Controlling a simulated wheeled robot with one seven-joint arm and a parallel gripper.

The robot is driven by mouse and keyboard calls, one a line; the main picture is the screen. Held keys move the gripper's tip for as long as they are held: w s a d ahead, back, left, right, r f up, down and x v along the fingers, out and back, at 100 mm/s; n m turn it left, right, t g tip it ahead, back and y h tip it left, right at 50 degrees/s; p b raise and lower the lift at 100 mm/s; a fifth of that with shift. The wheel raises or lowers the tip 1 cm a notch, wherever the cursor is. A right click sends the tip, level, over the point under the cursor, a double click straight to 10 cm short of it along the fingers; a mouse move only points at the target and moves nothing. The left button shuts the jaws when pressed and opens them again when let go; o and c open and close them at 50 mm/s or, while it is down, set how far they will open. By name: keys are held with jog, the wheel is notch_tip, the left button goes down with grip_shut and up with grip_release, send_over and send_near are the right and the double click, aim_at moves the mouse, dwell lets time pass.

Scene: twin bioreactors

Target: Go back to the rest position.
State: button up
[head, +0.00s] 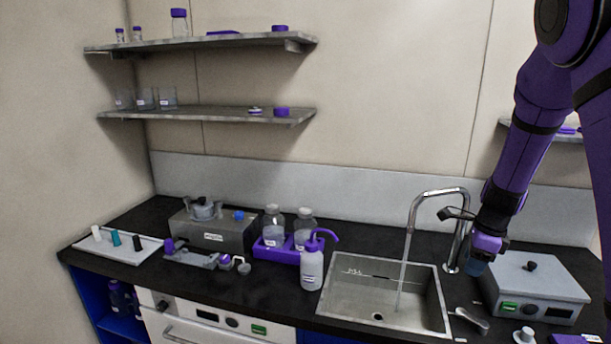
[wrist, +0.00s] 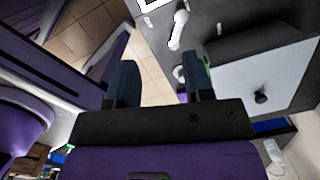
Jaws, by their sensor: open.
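My gripper (wrist: 160,88) is open, and I see nothing between its fingers in the wrist view. In the head view my gripper (head: 475,266) hangs at the end of my purple arm on the right. It is between the sink tap and the grey lidded box (head: 538,288), close to the box's left side. I cannot tell from this view whether it touches anything. The box, with its black knob, also shows at the right of the wrist view (wrist: 240,75).
The tap (head: 411,215) stands close to the left of my gripper, over the steel sink (head: 345,300). A white wash bottle (head: 312,268) stands left of the sink. A pale spoon-like tool (head: 472,318) lies in front of the box. Shelves (head: 210,113) hang on the wall.

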jog(key=s+a+r+n+t, duration=0.1)
jog(key=s+a+r+n, duration=0.25)
jog(key=r, duration=0.25)
jog(key=s+a+r+n+y, duration=0.1)
jog(key=s+a+r+n, duration=0.1)
jog(key=s+r+n, duration=0.25)
jog(key=s+a+r+n+t, duration=0.1)
jog(key=s+a+r+n, duration=0.1)
jog(key=s+r+n, duration=0.35)
jog(key=s+a+r+n+t+h, duration=0.1)
jog(key=s+r+n, duration=0.3)
jog(key=s, duration=0.3)
jog(key=s+a+r+n+t+h, duration=0.1)
jog(key=s+a+r+n, duration=0.1)
jog(key=s+r+n, duration=0.2)
jog(key=s+n, duration=0.2)
jog(key=s, duration=0.1)
jog(key=shift+n, duration=0.25)
